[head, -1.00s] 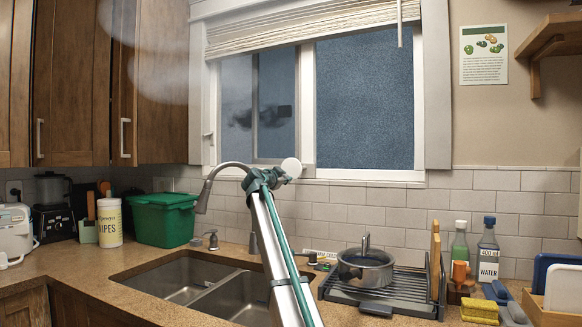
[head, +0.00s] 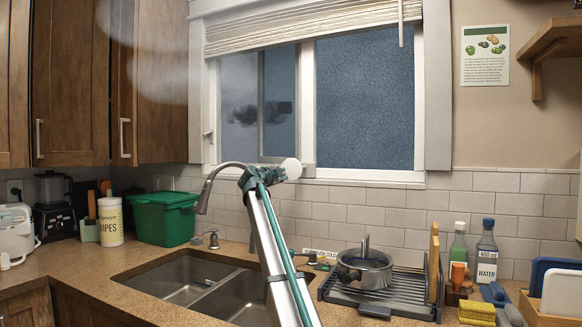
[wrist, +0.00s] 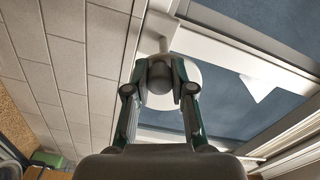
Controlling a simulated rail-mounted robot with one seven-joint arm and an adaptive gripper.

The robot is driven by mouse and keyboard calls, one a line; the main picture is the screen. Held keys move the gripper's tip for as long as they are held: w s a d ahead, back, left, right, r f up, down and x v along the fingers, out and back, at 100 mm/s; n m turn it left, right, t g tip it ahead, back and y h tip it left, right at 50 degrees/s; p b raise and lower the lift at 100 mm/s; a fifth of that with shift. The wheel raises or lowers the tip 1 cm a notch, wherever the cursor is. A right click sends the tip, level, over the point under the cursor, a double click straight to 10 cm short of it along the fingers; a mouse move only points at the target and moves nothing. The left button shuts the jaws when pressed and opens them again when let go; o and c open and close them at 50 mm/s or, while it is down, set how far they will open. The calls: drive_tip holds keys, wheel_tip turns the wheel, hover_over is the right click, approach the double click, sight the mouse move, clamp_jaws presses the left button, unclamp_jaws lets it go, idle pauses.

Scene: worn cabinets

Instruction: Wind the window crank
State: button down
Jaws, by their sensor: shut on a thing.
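The window (head: 364,105) is above the sink, with a white frame and dark blue-grey panes. In the head view my gripper (head: 272,175) is at the window's lower sill, beside a white round part (head: 292,168). In the wrist view my gripper (wrist: 160,88) is shut on a dark grey rounded knob (wrist: 160,74) of the crank. A white disc (wrist: 182,72) shows behind the knob, and a pale stem (wrist: 163,45) extends beyond it towards the window frame. My gripper hides most of the crank in the head view.
The faucet (head: 212,185) stands just left of my arm, over the sink (head: 190,285). A pot (head: 364,268) sits on a drying rack (head: 400,298) to the right. A green bin (head: 163,217) is at the left. White tiles (head: 345,210) line the wall below the window.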

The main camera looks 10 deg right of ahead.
drive_tip(key=shift+r, duration=0.1)
drive_tip(key=m, duration=0.1)
drive_tip(key=r+m+p, duration=0.1)
drive_tip(key=shift+w+a+m, duration=0.1)
drive_tip(key=shift+a+m, duration=0.1)
drive_tip(key=shift+m, duration=0.2)
drive_tip(key=shift+r+m+p, duration=0.1)
drive_tip(key=shift+m+p, duration=0.3)
drive_tip(key=shift+m, duration=0.6)
unclamp_jaws()
drive_tip(key=shift+b+v, duration=2.25)
drive_tip(key=shift+v, duration=0.75)
